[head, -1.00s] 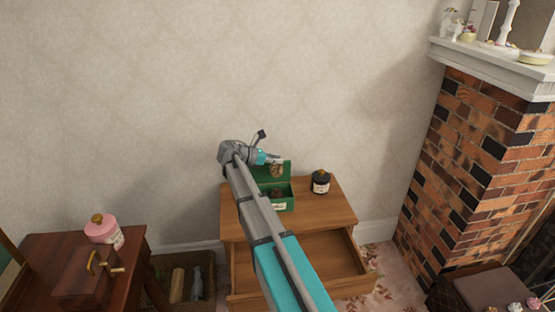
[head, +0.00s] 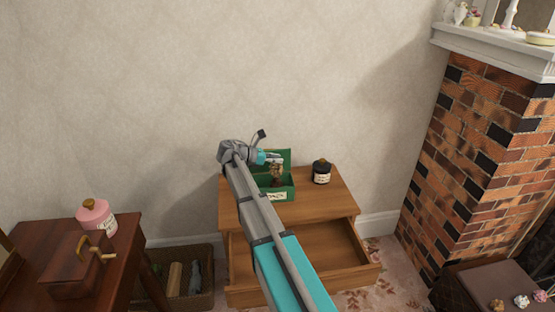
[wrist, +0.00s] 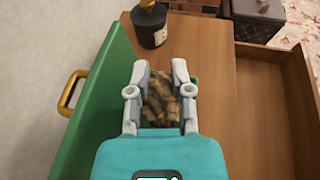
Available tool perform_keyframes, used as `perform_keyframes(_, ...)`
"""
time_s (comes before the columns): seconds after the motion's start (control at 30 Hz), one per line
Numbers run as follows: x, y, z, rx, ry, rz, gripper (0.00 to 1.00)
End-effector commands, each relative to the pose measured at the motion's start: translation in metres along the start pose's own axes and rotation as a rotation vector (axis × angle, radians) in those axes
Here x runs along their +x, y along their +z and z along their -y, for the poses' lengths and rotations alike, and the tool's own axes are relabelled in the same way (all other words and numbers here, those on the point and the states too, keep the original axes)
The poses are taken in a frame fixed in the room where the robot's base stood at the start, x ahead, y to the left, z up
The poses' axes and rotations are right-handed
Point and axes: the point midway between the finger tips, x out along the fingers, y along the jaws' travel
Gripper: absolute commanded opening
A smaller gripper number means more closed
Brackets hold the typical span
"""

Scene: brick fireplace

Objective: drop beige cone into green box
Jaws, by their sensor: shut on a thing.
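My gripper (head: 276,160) is shut on a beige-brown cone (wrist: 162,100), which sits between the two fingers in the wrist view. In the head view the cone (head: 277,173) hangs below the fingertips, over the green box (head: 281,195). The box stands open on the wooden dresser, with its lid raised against the wall side. In the wrist view the green lid (wrist: 100,105) with a brass handle is on the left. Most of the box inside is hidden by my arm and gripper.
A dark jar (head: 321,171) stands right of the box on the dresser (head: 325,205). The dresser's drawer (head: 325,250) is pulled open and looks empty. A side table with a pink jar (head: 95,218) is at the left, and a brick fireplace (head: 480,150) at the right.

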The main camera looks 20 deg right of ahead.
Motion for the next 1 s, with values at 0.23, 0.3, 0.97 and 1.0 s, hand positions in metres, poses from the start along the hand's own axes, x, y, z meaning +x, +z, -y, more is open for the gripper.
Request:
perform_keyframes(0.23,-0.0006,0.0001,-0.0001,0.000,0.001,0.000,0.37)
perform_keyframes(0.3,-0.0007,0.0001,-0.0002,0.000,0.001,0.000,0.50)
perform_keyframes(0.97,-0.0012,-0.0002,-0.0003,-0.001,0.001,0.000,0.68)
perform_keyframes(1.0,-0.0012,-0.0002,-0.0003,0.000,0.001,0.000,0.68)
